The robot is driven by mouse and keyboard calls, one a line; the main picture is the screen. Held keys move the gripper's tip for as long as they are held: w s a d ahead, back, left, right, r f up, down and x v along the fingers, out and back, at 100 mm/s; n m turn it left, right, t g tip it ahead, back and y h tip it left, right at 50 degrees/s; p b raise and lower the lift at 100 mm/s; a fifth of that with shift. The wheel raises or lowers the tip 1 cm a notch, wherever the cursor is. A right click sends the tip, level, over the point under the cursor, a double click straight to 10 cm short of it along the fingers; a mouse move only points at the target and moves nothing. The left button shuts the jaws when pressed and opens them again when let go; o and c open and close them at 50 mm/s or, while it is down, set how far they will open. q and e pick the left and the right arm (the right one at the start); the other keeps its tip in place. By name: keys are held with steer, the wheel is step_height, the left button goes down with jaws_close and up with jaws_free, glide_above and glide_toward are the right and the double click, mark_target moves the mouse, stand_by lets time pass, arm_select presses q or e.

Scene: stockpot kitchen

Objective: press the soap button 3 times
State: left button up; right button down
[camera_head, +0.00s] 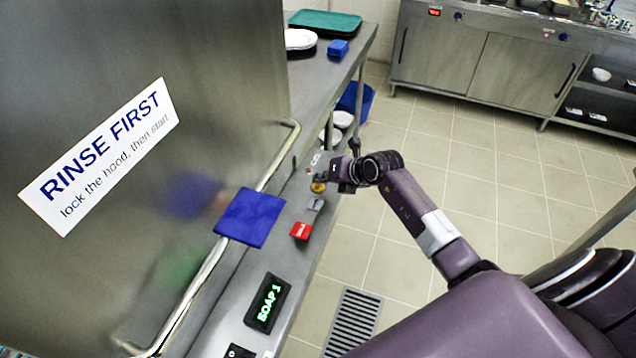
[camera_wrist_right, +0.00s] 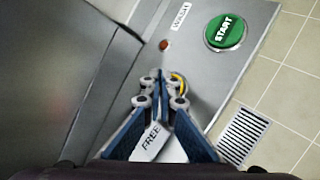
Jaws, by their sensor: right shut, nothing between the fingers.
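A yellow round button (camera_head: 318,187) sits on the steel counter front below my right gripper (camera_head: 324,180). In the right wrist view only a yellow rim (camera_wrist_right: 181,80) shows beside and behind the fingertips. My right gripper (camera_wrist_right: 162,92) is shut and empty, with its tips at the button; whether they touch it I cannot tell. No soap label on the button is readable. A dark display (camera_head: 267,303) nearer on the counter reads "SOAP 1" in green. My left gripper is not in view.
A green START button (camera_wrist_right: 225,32), a small red lamp (camera_wrist_right: 164,45) and a FREE tag (camera_wrist_right: 152,142) lie close by.

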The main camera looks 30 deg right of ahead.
mark_target(320, 187)
steer(key=shift+r, duration=0.15)
step_height(320, 187, up, 5)
steer(key=p, duration=0.4)
steer(key=shift+p, duration=0.35)
stand_by(1.8)
